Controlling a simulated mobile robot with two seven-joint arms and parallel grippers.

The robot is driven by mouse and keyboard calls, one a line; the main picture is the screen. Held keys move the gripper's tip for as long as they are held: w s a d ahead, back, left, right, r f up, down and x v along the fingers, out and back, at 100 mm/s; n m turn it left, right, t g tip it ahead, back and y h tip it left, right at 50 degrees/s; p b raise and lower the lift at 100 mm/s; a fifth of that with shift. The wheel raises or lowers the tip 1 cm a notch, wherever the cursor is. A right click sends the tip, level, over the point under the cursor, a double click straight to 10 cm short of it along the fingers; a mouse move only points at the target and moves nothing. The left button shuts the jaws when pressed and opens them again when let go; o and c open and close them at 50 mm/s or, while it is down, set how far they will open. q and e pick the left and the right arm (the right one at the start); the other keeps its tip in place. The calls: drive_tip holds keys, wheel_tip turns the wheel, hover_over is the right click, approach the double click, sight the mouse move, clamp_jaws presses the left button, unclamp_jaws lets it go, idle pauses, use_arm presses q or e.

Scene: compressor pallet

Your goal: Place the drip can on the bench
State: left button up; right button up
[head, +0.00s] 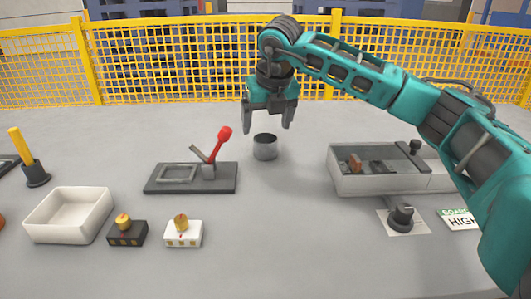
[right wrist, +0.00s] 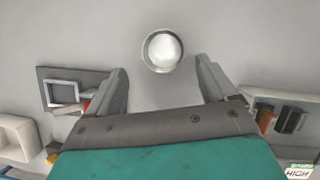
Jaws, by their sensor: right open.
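The drip can (head: 265,147) is a small grey open-topped cylinder standing upright on the grey bench (head: 290,235). In the right wrist view the can (right wrist: 164,50) shows from above, its round mouth open. My right gripper (head: 268,122) is open and empty, above the can and apart from it. In the right wrist view the two fingers of my right gripper (right wrist: 163,82) stand wide apart, with the can beyond the gap between their tips. My left gripper is not in view.
A red-handled lever fixture (head: 190,177) stands left of the can. A grey box with parts (head: 375,184) and a black knob (head: 401,215) are at the right. A white tray (head: 40,229) is front left. Yellow fencing (head: 180,60) runs behind. Bench around the can is clear.

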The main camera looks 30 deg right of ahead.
drive_tip(key=shift+x, duration=0.85)
drive_tip(key=b+x, duration=0.1)
drive_tip(key=x, duration=0.3)
drive_tip(key=shift+d+f+b, duration=0.2)
drive_tip(key=shift+d+b, duration=0.05)
drive_tip(key=shift+b, duration=0.1)
drive_tip(key=shift+w+f, duration=0.15)
drive_tip(key=shift+f, duration=0.25)
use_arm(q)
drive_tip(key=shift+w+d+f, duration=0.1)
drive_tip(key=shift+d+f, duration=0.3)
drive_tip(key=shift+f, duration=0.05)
use_arm(e)
drive_tip(key=shift+c, duration=0.5)
drive_tip(key=c, duration=1)
wheel_tip(320, 180, up, 8)
drive_tip(key=p, duration=0.2)
use_arm(q)
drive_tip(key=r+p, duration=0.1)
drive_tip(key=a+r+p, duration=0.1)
drive_tip(key=p, duration=0.1)
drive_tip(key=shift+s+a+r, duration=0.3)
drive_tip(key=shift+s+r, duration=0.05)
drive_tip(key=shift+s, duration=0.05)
use_arm(e)
wheel_tip(320, 180, up, 12)
hover_over(266, 140)
drive_tip(key=s+a, duration=0.2)
drive_tip(key=shift+s+d, duration=0.15)
drive_tip(key=shift+d, duration=0.1)
